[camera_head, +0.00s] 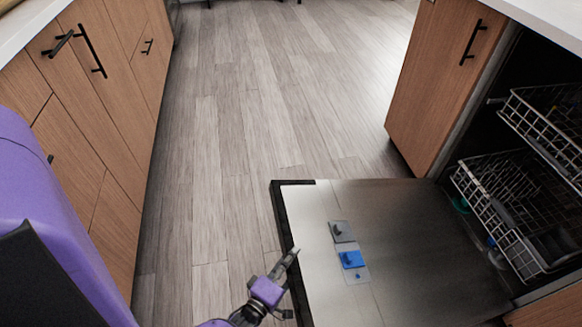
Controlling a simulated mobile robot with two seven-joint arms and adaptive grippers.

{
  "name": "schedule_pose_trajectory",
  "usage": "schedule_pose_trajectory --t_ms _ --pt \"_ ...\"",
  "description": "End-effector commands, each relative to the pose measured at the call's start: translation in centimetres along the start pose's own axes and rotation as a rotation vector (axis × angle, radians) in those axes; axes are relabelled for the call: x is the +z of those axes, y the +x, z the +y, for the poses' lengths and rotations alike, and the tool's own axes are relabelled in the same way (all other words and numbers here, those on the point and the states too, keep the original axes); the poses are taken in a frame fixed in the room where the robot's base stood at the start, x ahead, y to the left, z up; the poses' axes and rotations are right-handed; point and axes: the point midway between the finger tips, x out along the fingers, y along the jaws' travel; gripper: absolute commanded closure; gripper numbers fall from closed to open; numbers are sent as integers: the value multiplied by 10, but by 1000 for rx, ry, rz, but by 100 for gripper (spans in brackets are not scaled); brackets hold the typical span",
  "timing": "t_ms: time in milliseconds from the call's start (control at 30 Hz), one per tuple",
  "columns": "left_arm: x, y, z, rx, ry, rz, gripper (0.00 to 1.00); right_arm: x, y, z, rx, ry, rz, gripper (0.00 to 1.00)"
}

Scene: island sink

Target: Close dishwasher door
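The dishwasher door (420,255) is folded down and lies open, roughly flat, with its metal inner face up. A blue-lidded dispenser (351,260) is set in that face. The dishwasher's cavity is open at the right, with the lower rack (505,205) and the upper rack (548,120) inside. My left gripper (291,284) is at the door's left outer edge, near its dark rim. Its fingers are spread apart and hold nothing. I cannot tell whether it touches the door. My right gripper is not in view.
Wooden cabinets with black handles (92,50) line the left side. A wooden cabinet (440,85) stands beside the dishwasher, under a white counter (550,18). The wooden floor (240,120) between them is clear. My purple arm fills the lower left.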

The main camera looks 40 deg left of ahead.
Motion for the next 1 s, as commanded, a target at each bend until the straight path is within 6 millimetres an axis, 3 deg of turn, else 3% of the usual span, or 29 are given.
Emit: schedule_pose_trajectory --t_ms 267,700,1000 --pt "-2 -16 -2 -5 2 2 42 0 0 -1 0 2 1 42" --pt "0 -101 0 -2 0 1 42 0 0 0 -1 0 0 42" --pt "0 -120 0 1 -1 0 42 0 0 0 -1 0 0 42"
